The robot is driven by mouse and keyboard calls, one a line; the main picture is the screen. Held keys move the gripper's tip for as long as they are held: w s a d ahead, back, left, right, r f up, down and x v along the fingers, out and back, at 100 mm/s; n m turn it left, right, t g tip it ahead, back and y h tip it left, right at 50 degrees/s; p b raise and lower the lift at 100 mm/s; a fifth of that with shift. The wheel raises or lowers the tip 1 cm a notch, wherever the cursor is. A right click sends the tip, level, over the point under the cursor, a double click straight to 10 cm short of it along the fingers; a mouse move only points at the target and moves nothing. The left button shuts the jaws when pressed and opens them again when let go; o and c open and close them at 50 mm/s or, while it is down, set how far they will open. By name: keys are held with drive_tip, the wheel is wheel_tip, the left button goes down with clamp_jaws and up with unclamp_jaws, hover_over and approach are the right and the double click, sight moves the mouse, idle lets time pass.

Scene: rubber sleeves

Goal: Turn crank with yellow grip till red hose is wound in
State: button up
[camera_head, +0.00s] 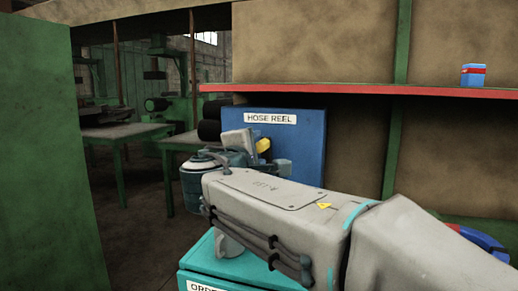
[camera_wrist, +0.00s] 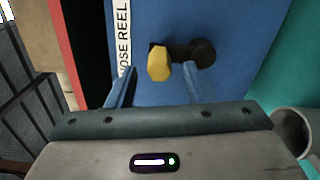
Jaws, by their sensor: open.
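The crank's yellow grip (camera_wrist: 160,64) stands out from the blue hose reel panel (camera_wrist: 228,25) in the wrist view. A dark crank arm joins it to a black hub (camera_wrist: 204,52) on its right. The grip also shows in the head view (camera_head: 263,145), partly hidden by my gripper. My gripper (camera_wrist: 157,80) is open, with one finger to each side and slightly below the grip in the wrist picture. Whether the grip lies between the fingers in depth I cannot tell. No red hose can be clearly made out.
A red shelf edge (camera_head: 360,90) runs above the panel, with a small blue and red box (camera_head: 473,76) on it. A teal cabinet (camera_head: 215,278) stands below my arm. A blue and red object (camera_head: 483,240) shows behind my arm at right. Green tables (camera_head: 125,131) stand back left.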

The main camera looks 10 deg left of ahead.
drive_tip(key=s, duration=1.1)
drive_tip(key=shift+a, duration=0.4)
idle(0.3)
